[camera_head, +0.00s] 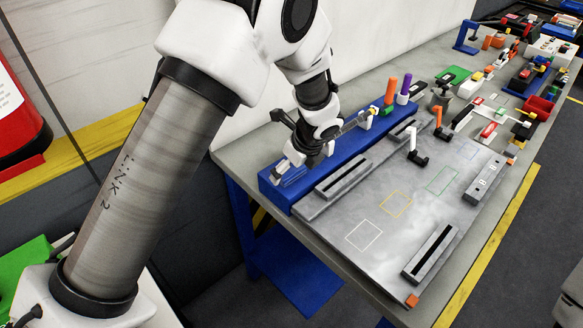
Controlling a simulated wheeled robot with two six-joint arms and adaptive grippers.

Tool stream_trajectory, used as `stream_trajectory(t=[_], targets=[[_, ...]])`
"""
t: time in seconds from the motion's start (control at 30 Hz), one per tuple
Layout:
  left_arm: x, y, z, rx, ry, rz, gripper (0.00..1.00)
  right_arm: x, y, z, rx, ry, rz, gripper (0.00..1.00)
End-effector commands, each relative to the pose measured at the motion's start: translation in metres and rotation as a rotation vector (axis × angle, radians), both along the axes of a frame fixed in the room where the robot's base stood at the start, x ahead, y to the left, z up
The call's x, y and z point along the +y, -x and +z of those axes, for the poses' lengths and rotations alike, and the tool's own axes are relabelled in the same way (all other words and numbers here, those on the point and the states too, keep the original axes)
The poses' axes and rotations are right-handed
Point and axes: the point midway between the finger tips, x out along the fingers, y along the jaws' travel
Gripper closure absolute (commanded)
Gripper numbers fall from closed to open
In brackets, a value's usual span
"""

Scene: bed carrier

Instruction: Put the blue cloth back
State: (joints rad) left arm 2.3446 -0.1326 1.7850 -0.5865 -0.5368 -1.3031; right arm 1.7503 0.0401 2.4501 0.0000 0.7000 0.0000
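I cannot make out a blue cloth for certain in the head view. My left arm comes in from the left and reaches over the table. My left gripper (300,163) is at the near left end of a long blue rack (345,150) along the table's back edge, and it hides part of that rack. The gripper's fingers are small and overlap the rack, so I cannot tell whether they are open, shut or holding something. My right gripper is out of view.
A grey board (372,215) with coloured outlined squares and slotted blocks lies in front of the rack. An orange marker (390,90) and a purple marker (404,87) stand in the rack. Several tools and parts crowd the far end. The outlined squares are clear.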

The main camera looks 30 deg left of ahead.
Motion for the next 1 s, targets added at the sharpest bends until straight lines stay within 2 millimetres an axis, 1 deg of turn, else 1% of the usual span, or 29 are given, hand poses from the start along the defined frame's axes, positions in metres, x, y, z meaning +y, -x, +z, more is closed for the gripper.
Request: stream_trajectory(t=[0.2,0.3,0.37,0.47,0.6,0.7,0.83,1.0], targets=[[0.0,0.0,0.001,0.0,0.0,0.0,0.0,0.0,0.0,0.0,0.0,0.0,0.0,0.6],[-0.002,0.0,0.008,-0.002,0.0,0.0,0.0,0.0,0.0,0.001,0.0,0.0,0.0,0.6],[-0.005,0.001,0.017,-0.005,-0.001,-0.001,0.0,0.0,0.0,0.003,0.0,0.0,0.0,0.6],[-0.013,0.003,0.039,-0.006,-0.002,-0.001,0.0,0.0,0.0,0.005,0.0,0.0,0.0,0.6],[-0.027,0.008,0.074,-0.007,-0.003,0.0,0.0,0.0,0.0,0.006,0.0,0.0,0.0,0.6],[-0.035,0.011,0.094,-0.005,-0.002,-0.001,0.0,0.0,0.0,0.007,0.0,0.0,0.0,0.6],[-0.042,0.014,0.11,-0.002,-0.001,0.001,0.0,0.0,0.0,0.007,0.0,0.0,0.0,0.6],[-0.043,0.015,0.114,0.0,-0.001,0.0,0.0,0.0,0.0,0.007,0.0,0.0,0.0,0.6]])
